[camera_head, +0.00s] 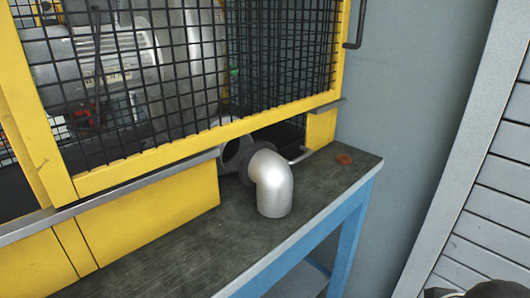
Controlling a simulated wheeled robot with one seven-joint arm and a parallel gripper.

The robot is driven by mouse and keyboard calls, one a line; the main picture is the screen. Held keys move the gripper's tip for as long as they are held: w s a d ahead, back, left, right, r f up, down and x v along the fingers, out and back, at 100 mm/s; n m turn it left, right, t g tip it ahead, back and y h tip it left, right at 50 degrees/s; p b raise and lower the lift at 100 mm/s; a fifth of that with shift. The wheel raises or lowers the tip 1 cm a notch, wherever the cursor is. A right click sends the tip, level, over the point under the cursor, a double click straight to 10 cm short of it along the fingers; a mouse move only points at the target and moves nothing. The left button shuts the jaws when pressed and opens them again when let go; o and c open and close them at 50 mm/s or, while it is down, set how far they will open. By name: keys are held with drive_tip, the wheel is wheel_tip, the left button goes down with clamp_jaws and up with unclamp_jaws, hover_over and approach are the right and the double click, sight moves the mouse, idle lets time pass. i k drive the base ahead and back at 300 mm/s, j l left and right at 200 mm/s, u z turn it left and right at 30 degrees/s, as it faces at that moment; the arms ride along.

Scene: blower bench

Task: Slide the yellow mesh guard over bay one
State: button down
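The yellow mesh guard (150,157) is a yellow frame with black wire mesh, standing over the back of the bench. Its lower bar runs above a grey rail (110,198). Its right upright (338,50) carries a dark bent handle (356,30). A grey motor or blower (95,55) shows through the mesh. I cannot tell which bay is bay one. My gripper's fingers are not in view; only a small dark and grey shape, which may be part of my arm, shows at the bottom right corner.
A silver pipe elbow (272,185) sticks out below the guard over the dark bench top (190,250). The bench has a blue frame (350,225). A grey slatted panel (485,170) stands at the right.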

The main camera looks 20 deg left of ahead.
sight(18, 83)
drive_tip(key=l+u, duration=0.1)
drive_tip(key=u, duration=0.9)
drive_tip(key=i+l, duration=0.05)
